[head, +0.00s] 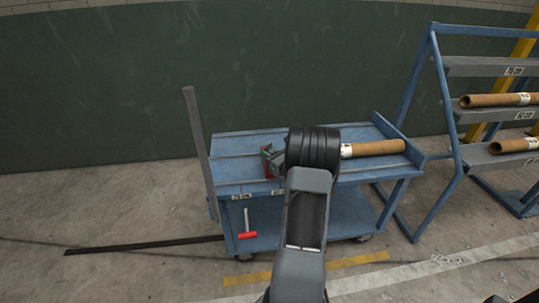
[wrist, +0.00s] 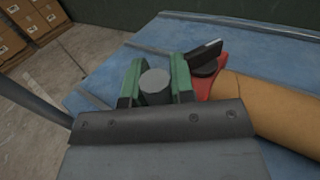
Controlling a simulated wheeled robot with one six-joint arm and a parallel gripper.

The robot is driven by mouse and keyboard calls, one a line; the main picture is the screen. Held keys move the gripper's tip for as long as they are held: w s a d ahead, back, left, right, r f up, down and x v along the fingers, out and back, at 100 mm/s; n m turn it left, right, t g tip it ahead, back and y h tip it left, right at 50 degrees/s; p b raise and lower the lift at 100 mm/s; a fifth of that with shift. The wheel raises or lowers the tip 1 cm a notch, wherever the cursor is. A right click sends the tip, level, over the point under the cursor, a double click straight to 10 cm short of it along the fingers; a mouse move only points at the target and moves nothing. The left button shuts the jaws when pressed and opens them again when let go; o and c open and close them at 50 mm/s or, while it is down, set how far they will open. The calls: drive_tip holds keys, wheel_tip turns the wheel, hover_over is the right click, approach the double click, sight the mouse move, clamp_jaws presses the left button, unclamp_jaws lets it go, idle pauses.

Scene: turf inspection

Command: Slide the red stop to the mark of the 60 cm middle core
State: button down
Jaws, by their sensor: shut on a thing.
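The red stop (head: 266,168) sits on the top of the blue cart (head: 232,150), left of the cardboard core (head: 375,148). In the wrist view the red stop (wrist: 217,80) has a black lever and is at the core's (wrist: 265,105) near end, with no clear gap. My gripper (head: 272,157) is at the stop. In the wrist view its green fingers (wrist: 155,84) are shut around a dark grey round knob, which seems to belong to the stop. Two white labels (head: 242,196) (head: 278,191) are on the cart's front edge; the right one seems to start with 6. My arm hides part of the cart top.
A blue rack (head: 447,100) with more cores stands at the right. A grey upright post (head: 199,140) rises at the cart's left end. A red-handled tool (head: 248,235) shows low at the cart's front. Brown boxes (wrist: 30,28) stand at the far left in the wrist view.

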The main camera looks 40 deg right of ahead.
drive_tip(key=c, duration=1)
unclamp_jaws()
drive_tip(key=shift+s, duration=0.1)
drive_tip(key=s+p, duration=0.1)
drive_tip(key=s, duration=1.2)
drive_tip(key=shift+s+p, duration=0.35)
